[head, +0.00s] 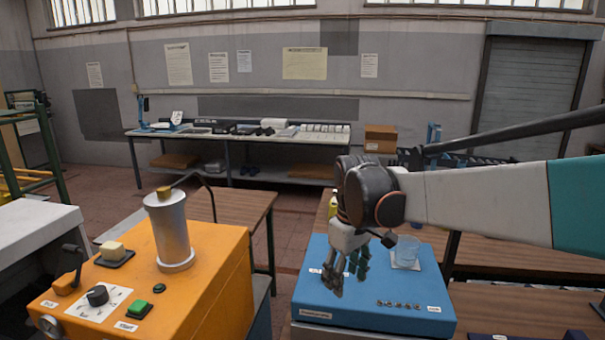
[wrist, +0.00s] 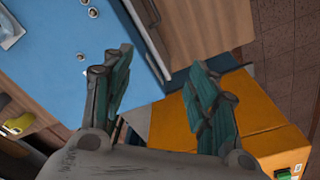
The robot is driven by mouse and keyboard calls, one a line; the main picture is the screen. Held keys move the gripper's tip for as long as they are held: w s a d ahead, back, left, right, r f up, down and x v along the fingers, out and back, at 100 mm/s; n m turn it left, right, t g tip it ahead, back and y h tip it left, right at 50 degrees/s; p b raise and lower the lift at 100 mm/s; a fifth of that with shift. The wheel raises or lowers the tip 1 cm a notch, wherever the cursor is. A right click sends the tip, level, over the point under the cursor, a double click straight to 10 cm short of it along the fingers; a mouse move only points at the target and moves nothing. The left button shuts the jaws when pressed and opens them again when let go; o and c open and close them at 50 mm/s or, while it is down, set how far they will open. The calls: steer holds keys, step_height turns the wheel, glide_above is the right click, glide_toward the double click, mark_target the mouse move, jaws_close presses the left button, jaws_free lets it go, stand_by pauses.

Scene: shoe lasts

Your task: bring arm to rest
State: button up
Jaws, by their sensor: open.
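My arm reaches in from the right in the head view. My gripper (head: 346,262) hangs pointing down over the blue box (head: 310,300). In the wrist view my gripper (wrist: 165,75) shows its two teal-padded fingers spread apart, with nothing between them. The blue box (wrist: 55,60) lies beyond the left finger there, and the orange machine (wrist: 265,120) lies behind and beside the right finger. I cannot tell the exact height of the fingertips above the blue box.
A clear cup (head: 407,250) stands on the blue box, just right of my gripper. The orange machine (head: 205,295) with a metal cylinder (head: 168,230) stands at the left. A wooden table (head: 235,212) is behind it. A workbench (head: 240,137) runs along the back wall.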

steer(key=s+d+f+m+t+b, duration=0.2)
steer(key=s+d+f, duration=0.1)
steer(key=s, duration=0.4)
steer(key=s+d+f+m+t+b, duration=0.2)
steer(key=s+d+m+b, duration=0.1)
steer(key=s, duration=0.4)
steer(key=s+d+f+m+t+b, duration=0.2)
steer(key=s+d+f+b, duration=0.1)
steer(key=s, duration=0.4)
steer(key=shift+s+d+f+m, duration=0.15)
steer(key=shift+d+f+m, duration=0.25)
steer(key=shift+d, duration=0.25)
